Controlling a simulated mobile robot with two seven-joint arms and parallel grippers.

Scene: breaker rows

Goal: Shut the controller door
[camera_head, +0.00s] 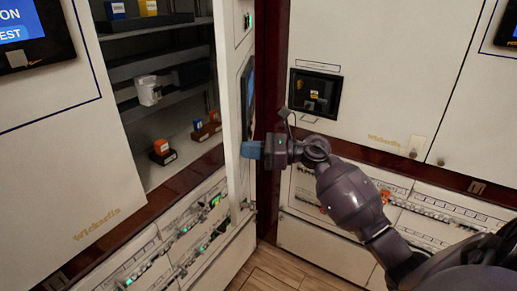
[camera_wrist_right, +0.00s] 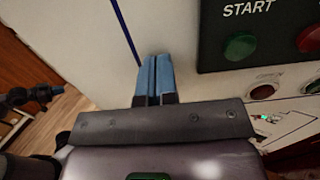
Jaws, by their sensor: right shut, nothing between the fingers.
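The controller door (camera_head: 231,90) stands open in the head view, swung out from the cabinet and seen nearly edge-on. Its white outer face (camera_wrist_right: 178,25) fills much of the right wrist view, with a dark panel holding a green START button (camera_wrist_right: 240,45). My right gripper (camera_head: 250,150) is shut and empty. Its blue fingers (camera_wrist_right: 155,75) point at the door's outer face, very close to it; I cannot tell if they touch. My left gripper is not seen in the head view.
The open cabinet has shelves (camera_head: 165,70) with small boxes and a white device (camera_head: 148,90). Another white cabinet (camera_head: 370,60) stands to the right. Wooden floor (camera_head: 270,270) shows between them. A blurred dark jointed shape (camera_wrist_right: 30,97) shows at the wrist view's left.

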